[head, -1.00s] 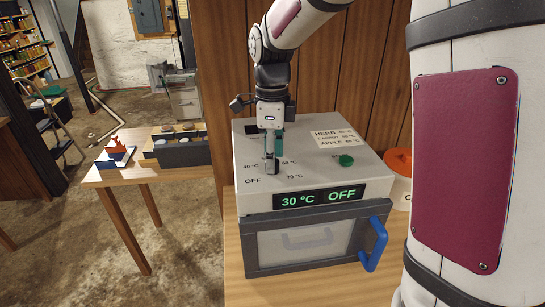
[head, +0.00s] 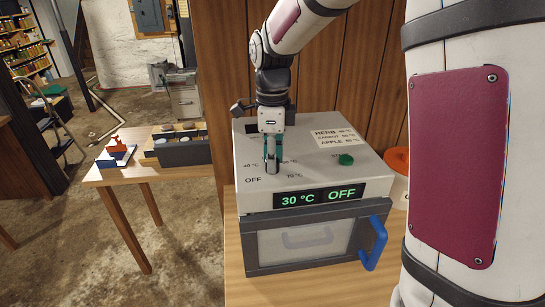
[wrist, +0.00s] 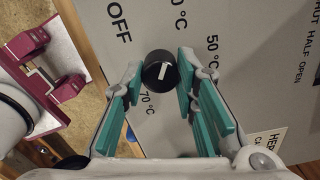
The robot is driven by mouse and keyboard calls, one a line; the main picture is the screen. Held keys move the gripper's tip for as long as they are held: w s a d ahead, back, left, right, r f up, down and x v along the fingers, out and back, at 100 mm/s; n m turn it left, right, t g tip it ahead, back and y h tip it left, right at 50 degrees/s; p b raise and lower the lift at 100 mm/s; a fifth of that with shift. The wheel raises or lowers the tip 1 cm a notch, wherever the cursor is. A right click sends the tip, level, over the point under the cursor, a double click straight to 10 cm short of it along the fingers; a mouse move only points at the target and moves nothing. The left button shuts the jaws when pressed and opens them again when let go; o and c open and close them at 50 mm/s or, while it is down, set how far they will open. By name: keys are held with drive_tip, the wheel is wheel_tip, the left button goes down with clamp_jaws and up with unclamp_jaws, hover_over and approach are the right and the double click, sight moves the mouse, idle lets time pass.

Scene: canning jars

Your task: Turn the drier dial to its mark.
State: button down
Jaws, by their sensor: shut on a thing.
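The drier (head: 310,185) is a light grey box with a dark-framed door. Its dial (wrist: 160,70) is a round black knob with a white pointer line, seen in the wrist view on the top panel. Printed around it are OFF and several temperatures, including 50 °C and 70 °C. My gripper (head: 272,170) points down at the dial, its teal fingers on either side of the knob and shut on it. The gripper also shows in the wrist view (wrist: 158,82). In the head view the fingers mostly hide the dial. The display (head: 319,196) reads 30 °C and OFF.
A green button (head: 346,159) and a label card (head: 335,136) listing herb, carrot and apple are on the drier top. The door has a blue handle (head: 374,243). An orange-lidded container (head: 397,160) stands at the right. A side table (head: 120,178) stands left.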

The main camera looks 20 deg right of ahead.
drive_tip(key=shift+n, duration=0.3)
drive_tip(key=n+p, duration=0.1)
drive_tip(key=n, duration=0.4)
drive_tip(key=shift+n, duration=0.3)
drive_tip(key=n+p, duration=0.1)
drive_tip(key=n, duration=0.4)
drive_tip(key=shift+n, duration=0.4)
drive_tip(key=c, duration=1.2)
unclamp_jaws()
drive_tip(key=shift+c, duration=0.2)
drive_tip(key=shift+r, duration=0.1)
